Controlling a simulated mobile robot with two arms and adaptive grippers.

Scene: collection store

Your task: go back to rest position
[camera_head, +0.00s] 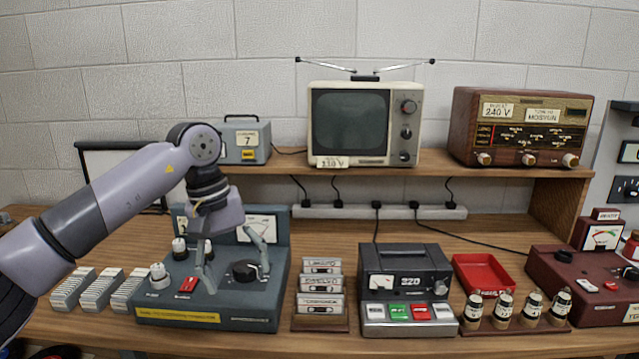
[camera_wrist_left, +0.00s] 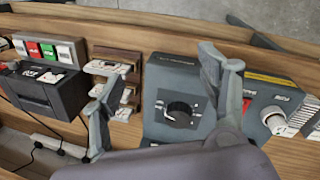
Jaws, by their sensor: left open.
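My left gripper (camera_head: 234,262) is open and empty. In the head view it hangs above the blue-grey control box (camera_head: 215,318), with one finger in front of the box's red switch area and the other near its meter. The box carries a black knob (camera_head: 246,271), which lies between the fingers in the left wrist view (camera_wrist_left: 179,114). I cannot tell whether the fingertips touch the box. My left arm (camera_head: 110,200) reaches in from the left. My right gripper is not in view.
A cassette rack (camera_head: 320,322) and a grey 220 unit (camera_head: 405,262) stand right of the box. A television (camera_head: 350,122) and a radio (camera_head: 520,128) stand on the shelf (camera_head: 440,166). White card stacks (camera_head: 98,290) lie left.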

